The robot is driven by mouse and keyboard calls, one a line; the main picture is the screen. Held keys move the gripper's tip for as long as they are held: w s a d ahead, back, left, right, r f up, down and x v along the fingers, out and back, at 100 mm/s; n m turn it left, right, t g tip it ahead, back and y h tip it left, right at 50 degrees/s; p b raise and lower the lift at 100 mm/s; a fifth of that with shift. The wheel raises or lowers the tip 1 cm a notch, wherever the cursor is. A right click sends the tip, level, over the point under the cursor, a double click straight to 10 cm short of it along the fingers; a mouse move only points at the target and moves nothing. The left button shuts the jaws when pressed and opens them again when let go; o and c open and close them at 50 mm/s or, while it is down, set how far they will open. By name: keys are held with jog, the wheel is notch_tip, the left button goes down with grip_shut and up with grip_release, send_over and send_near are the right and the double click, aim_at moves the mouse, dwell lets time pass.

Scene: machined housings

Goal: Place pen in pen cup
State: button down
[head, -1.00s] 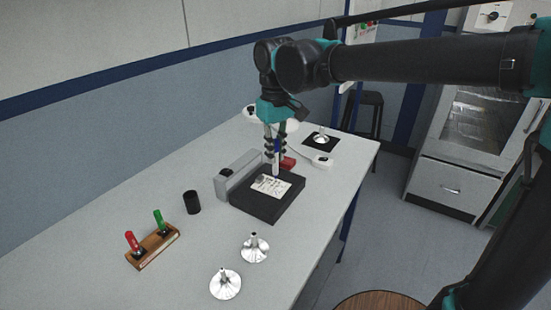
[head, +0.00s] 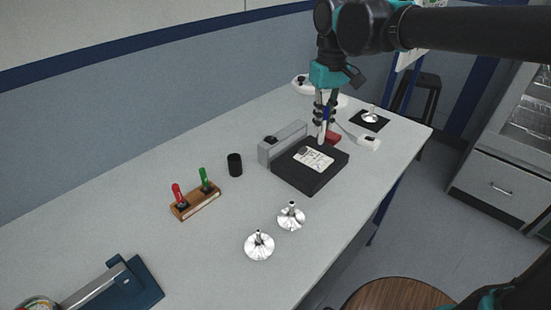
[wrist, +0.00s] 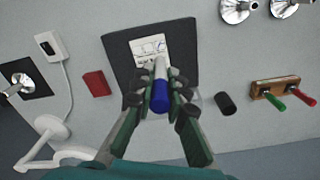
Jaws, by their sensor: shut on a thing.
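My gripper (head: 324,120) is shut on a white pen with a blue end (head: 322,134), which it holds upright over the back part of the black block. In the wrist view the pen's blue end (wrist: 159,98) points toward the camera between my fingertips (wrist: 160,88). I cannot tell whether the lower tip touches the block. The black pen cup (head: 235,164) stands upright on the table to the left of the block, apart from my gripper. It also shows to the right of the fingers in the wrist view (wrist: 227,103); its inside looks dark.
A wooden holder (head: 197,201) with red and green handles stands left of the cup. Two shiny metal cones (head: 259,246) are in front. A red block (wrist: 96,83) lies close by.

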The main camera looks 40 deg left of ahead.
jog(key=s+a+r, duration=0.4)
jog(key=s+a, duration=0.2)
jog(key=a, duration=0.5)
jog(key=s+a+r, duration=0.5)
jog(key=s+a, duration=0.1)
jog(key=a, duration=0.4)
jog(key=f, duration=1.9)
jog(key=shift+s+a+f, duration=0.15)
jog(key=shift+a+f, duration=0.05)
jog(key=shift+f, duration=0.1)
jog(key=shift+f, duration=0.1)
jog(key=c, duration=1.5)
grip_release()
jog(key=shift+c, duration=0.2)
notch_tip(320, 180, up, 12)
